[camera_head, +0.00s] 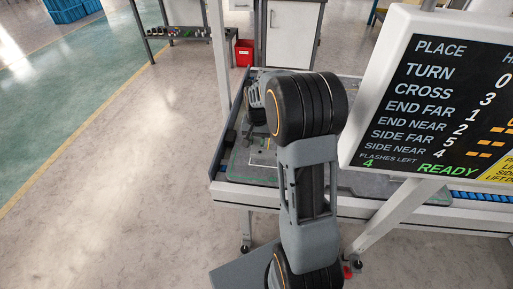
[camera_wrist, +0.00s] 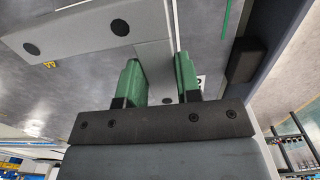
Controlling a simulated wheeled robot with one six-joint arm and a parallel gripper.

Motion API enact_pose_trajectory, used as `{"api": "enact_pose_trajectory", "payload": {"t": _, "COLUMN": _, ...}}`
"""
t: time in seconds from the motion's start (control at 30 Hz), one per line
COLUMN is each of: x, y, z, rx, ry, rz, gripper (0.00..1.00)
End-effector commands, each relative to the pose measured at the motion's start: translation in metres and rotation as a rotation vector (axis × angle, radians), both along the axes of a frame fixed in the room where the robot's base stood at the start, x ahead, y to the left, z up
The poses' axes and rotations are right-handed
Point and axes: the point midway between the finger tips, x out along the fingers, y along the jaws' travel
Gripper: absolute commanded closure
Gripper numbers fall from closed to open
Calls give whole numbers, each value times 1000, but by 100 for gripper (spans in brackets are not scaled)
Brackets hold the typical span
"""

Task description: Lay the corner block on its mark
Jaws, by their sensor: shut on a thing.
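The corner block (camera_wrist: 75,32) is a light grey L-shaped piece with dark round spots, seen in the wrist view. My gripper (camera_wrist: 158,80) has green fingers, shut on one leg of the block. The block appears over a grey surface; I cannot tell whether it touches. A green line and a small yellow sign show on that surface.
A sign board (camera_head: 430,100) at the right lists PLACE, TURN, CROSS, END and SIDE values, with "FLASHES LEFT 4" and "READY". The table's raised dark rim (camera_head: 229,125) runs along its left. A dark block (camera_wrist: 246,60) is at the right in the wrist view. Open floor lies left.

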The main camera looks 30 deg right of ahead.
Motion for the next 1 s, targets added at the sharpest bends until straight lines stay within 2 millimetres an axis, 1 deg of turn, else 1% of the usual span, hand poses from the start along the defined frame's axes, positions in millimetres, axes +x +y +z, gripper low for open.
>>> {"api": "enact_pose_trajectory", "payload": {"t": 0.03, "x": 4, "y": -1, "z": -5, "rx": 0, "ry": 0, "rz": 0, "gripper": 100}}
{"api": "enact_pose_trajectory", "payload": {"t": 0.1, "x": 7, "y": -3, "z": -9, "rx": -1, "ry": -1, "rz": 0, "gripper": 100}}
{"api": "enact_pose_trajectory", "payload": {"t": 0.37, "x": 14, "y": -5, "z": -17, "rx": 0, "ry": -2, "rz": 0, "gripper": 100}}
{"api": "enact_pose_trajectory", "payload": {"t": 0.4, "x": 16, "y": -5, "z": -20, "rx": -1, "ry": -1, "rz": 0, "gripper": 100}}
{"api": "enact_pose_trajectory", "payload": {"t": 0.63, "x": 15, "y": -5, "z": -48, "rx": 0, "ry": 0, "rz": 0, "gripper": 100}}
{"api": "enact_pose_trajectory", "payload": {"t": 1.0, "x": 16, "y": -5, "z": -51, "rx": 0, "ry": -2, "rz": 1, "gripper": 100}}
